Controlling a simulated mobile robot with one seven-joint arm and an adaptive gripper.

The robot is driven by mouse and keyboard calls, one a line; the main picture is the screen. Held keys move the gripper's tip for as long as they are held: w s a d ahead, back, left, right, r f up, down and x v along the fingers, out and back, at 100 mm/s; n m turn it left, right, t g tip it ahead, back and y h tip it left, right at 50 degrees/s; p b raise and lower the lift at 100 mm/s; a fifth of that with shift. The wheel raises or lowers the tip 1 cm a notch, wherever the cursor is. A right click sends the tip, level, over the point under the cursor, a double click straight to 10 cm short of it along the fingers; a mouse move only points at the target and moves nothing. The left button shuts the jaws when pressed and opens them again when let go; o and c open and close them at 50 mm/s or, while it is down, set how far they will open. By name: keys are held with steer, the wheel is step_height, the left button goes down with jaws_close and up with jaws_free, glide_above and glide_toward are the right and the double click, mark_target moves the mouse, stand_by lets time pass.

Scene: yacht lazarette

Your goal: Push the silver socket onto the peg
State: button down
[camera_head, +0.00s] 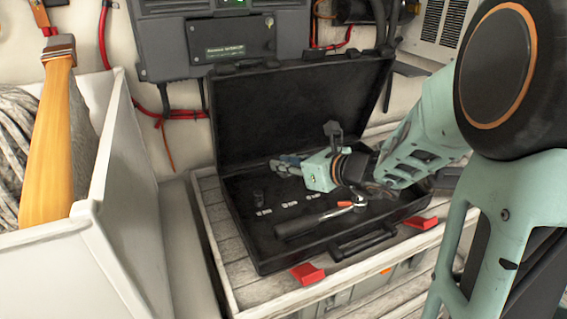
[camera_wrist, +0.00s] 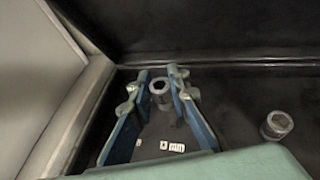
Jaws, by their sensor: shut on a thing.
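A silver socket (camera_wrist: 159,89) shows between my fingertips in the wrist view, its hexagonal opening toward the camera. My gripper (camera_wrist: 160,76) is shut on it, with one blue finger on each side. In the head view my gripper (camera_head: 279,166) is low inside the open black case, over its back left part; the held socket is too small to make out there. A second grey socket (camera_wrist: 277,124) stands apart to the right in the wrist view. A small dark socket (camera_head: 259,197) stands in the case in the head view. I cannot clearly make out the peg.
The black case (camera_head: 345,251) lies open on a slatted bench (camera_head: 215,215), its lid (camera_head: 285,110) raised behind. A ratchet with a dark handle (camera_head: 297,226) lies near the front, beside white size labels (camera_head: 290,205). A white bin (camera_head: 125,150) stands left.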

mark_target(284, 192)
steer(key=shift+f+b, duration=2.75)
steer(key=shift+f, duration=0.55)
steer(key=c, duration=1.8)
jaws_free()
steer(key=shift+o, duration=0.2)
steer(key=v, duration=1.2)
steer(key=shift+a+r, duration=0.1)
steer(key=shift+r, duration=0.05)
